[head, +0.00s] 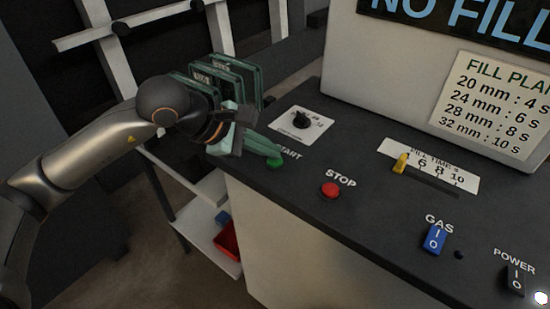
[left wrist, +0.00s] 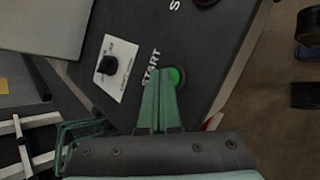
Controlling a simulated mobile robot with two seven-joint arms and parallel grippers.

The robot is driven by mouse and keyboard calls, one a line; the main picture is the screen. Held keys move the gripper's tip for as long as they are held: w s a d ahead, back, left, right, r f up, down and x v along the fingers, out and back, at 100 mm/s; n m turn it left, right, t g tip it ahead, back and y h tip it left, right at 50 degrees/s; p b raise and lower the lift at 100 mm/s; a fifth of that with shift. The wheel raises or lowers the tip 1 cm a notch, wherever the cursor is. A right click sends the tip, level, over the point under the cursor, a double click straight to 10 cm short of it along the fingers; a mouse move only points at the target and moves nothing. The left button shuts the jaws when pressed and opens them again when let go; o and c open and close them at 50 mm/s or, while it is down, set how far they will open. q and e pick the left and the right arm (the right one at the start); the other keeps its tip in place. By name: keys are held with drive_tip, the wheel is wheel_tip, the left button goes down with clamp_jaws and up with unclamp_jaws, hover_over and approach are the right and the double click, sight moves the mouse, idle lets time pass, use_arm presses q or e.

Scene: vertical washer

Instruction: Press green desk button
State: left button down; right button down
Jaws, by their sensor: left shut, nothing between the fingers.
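The green button (head: 274,162) sits on the dark desk panel beside the START label, near the panel's left edge in the head view. In the left wrist view the green button (left wrist: 176,76) shows just past my fingertips, partly covered by them. My left gripper (head: 268,153) is shut and empty, with its green fingers pointing at the button. The fingertips (left wrist: 165,72) are right at the button; whether they touch it I cannot tell. My right gripper is in neither view.
A red STOP button (head: 330,190), a yellow fill-time slider (head: 400,163), a blue GAS switch (head: 434,239) and a black POWER switch (head: 515,279) are on the same panel (head: 374,215). A black knob (head: 301,120) is behind the green button. Green-framed racks (head: 228,78) stand behind my gripper.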

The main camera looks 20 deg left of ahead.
sight(269, 161)
use_arm(q)
drive_tip(key=shift+f, duration=0.3)
drive_tip(key=shift+r, duration=0.1)
idle(0.3)
drive_tip(key=shift+r+p, duration=0.3)
drive_tip(key=shift+r, duration=0.6)
drive_tip(key=shift+r, duration=0.1)
drive_tip(key=shift+r+p, duration=1.55)
drive_tip(key=shift+r, duration=0.9)
